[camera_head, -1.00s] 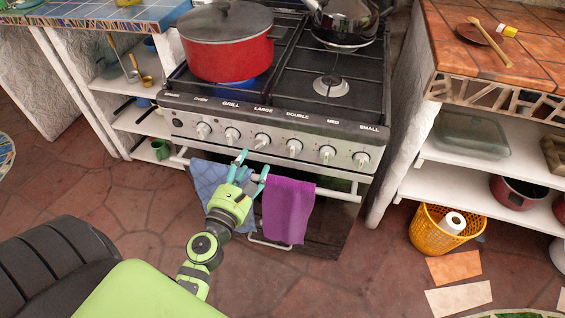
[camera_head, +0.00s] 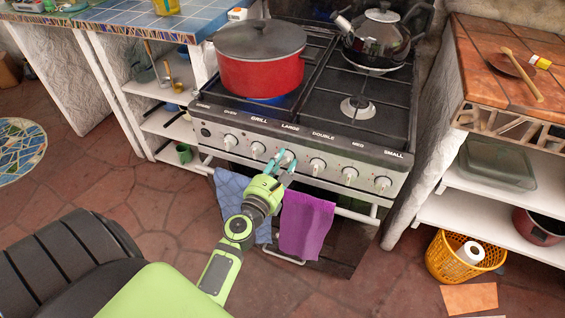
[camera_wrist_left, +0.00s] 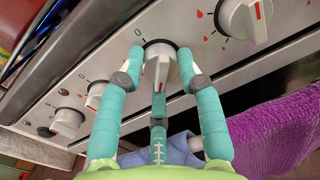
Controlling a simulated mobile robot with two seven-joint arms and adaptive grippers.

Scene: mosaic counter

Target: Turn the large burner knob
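The large burner knob (camera_head: 287,158) is the white knob under the "LARGE" label, third from the left on the stove's front panel. My left gripper (camera_head: 279,157) is at this knob. Its teal fingers (camera_wrist_left: 161,62) stand apart on both sides of the knob, with a third finger below it. Whether they touch it is unclear. My right gripper is not in view.
Other knobs sit close on both sides, such as the double knob (camera_head: 317,167) and grill knob (camera_head: 257,150). A red pot (camera_head: 262,72) and a kettle (camera_head: 377,40) stand on the stove (camera_head: 335,115). A blue towel (camera_head: 232,192) and purple towel (camera_head: 305,225) hang below.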

